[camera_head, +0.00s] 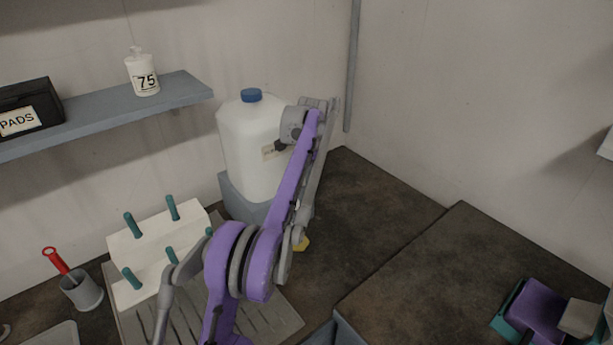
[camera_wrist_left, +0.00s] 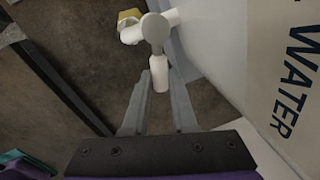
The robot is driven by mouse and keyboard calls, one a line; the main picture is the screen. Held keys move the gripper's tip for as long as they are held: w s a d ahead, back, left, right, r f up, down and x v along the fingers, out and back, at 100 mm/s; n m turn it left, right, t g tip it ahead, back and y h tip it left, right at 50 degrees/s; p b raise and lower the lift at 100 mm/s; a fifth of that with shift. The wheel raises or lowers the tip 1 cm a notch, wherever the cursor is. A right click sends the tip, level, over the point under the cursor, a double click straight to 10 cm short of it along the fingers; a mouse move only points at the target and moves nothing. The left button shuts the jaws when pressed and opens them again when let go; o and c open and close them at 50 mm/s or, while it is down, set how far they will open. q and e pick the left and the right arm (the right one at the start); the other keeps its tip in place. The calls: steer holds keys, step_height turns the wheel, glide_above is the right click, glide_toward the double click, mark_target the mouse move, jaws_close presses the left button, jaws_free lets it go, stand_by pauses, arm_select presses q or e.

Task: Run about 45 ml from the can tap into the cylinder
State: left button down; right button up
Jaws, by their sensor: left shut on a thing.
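The water can (camera_head: 258,150) is a large whitish container with a blue cap, on a grey stand (camera_head: 240,205) against the back wall. In the left wrist view its side (camera_wrist_left: 240,45) shows the word WATER. The white tap (camera_wrist_left: 156,30) sticks out beside it, with a white lever (camera_wrist_left: 158,70) pointing towards me. My left gripper (camera_wrist_left: 160,84) is shut on the lever's end; in the head view my arm hides it. A small yellow piece (camera_head: 302,243) shows low beside the stand; I cannot tell whether it belongs to the cylinder. No cylinder scale or water level shows.
A white rack (camera_head: 150,245) with teal pegs stands on a ribbed grey board (camera_head: 280,318) left of my arm. A grey cup (camera_head: 82,292) holds a red-handled tool. A shelf (camera_head: 110,120) hangs above. The bench (camera_head: 385,205) right of the can is clear.

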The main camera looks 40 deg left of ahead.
steer(key=shift+r, duration=0.1)
stand_by(0.8)
arm_select(q)
steer(key=shift+w+a+r+n+p, duration=0.25)
steer(key=shift+a+n+p, duration=0.1)
steer(key=shift+n+p, duration=0.4)
steer(key=shift+w+a+f+n+g, duration=0.1)
steer(key=shift+a+f+n+g, duration=0.2)
steer(key=shift+n, duration=0.55)
arm_select(e)
steer(key=r, duration=0.1)
steer(key=w+r, duration=0.1)
steer(key=shift+w+r, duration=0.1)
steer(key=shift+r, duration=0.25)
arm_select(q)
steer(key=c, duration=0.7)
jaws_free()
steer(key=shift+r, duration=0.1)
